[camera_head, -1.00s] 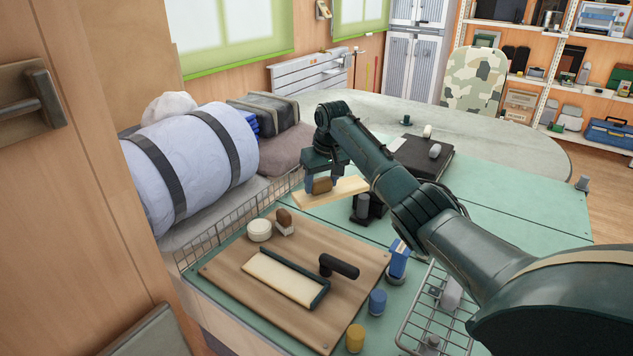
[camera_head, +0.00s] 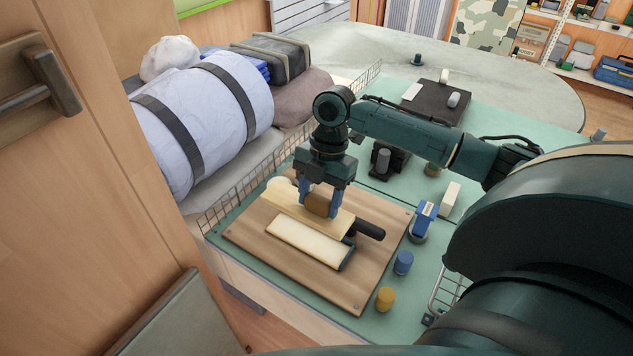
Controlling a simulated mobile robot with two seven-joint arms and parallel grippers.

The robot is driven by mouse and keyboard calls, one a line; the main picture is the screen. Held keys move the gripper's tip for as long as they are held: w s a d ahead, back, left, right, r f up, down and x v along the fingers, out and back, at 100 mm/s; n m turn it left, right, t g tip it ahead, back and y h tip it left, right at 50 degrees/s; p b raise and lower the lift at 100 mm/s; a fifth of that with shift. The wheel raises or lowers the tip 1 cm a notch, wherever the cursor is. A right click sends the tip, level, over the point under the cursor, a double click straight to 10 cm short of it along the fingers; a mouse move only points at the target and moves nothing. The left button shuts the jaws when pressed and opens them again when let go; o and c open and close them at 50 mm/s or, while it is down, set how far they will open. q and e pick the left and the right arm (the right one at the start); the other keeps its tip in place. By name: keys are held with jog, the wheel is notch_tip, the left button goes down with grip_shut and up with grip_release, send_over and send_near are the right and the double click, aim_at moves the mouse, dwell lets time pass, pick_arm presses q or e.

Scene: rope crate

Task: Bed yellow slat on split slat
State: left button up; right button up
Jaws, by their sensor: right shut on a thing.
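My right gripper (camera_head: 318,207) is shut on the brown grip block of a pale yellow slat (camera_head: 338,223). It holds the slat above the brown work board, just behind the split slat. The split slat (camera_head: 305,241) is a cream strip lying on the brown board (camera_head: 262,254), with a dark green edging at its right end. In this view the held slat overlaps the back edge of the area by the split slat; I cannot tell its exact height. My left gripper is not in view.
A black-handled tool (camera_head: 369,230) lies right of the slats. A blue-and-white bottle (camera_head: 423,217), a blue cap (camera_head: 403,262) and a yellow cap (camera_head: 385,298) stand along the board's right side. A wire rack (camera_head: 237,203) edges the mat behind.

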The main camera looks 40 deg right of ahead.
aim_at(319, 218)
jog(key=shift+f, duration=0.1)
jog(key=shift+d+b+x, duration=0.15)
jog(key=shift+b+x, duration=0.15)
jog(key=shift+x, duration=0.45)
jog(key=shift+d+b+x, duration=0.2)
jog(key=shift+b+x, duration=0.1)
jog(key=shift+x, duration=0.4)
jog(key=shift+w+f+b, duration=0.2)
jog(key=shift+f+b, duration=0.1)
jog(key=shift+f, duration=0.65)
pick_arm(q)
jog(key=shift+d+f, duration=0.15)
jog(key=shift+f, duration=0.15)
pick_arm(e)
jog(key=shift+f, duration=0.1)
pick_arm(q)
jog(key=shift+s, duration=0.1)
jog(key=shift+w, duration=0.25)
pick_arm(e)
jog(key=shift+f, duration=0.15)
jog(key=shift+f, duration=0.5)
jog(key=shift+d+b+x, duration=0.2)
jog(key=shift+b+x, duration=0.2)
jog(key=shift+x, duration=0.5)
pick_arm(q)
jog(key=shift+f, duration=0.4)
pick_arm(e)
jog(key=shift+f, duration=0.1)
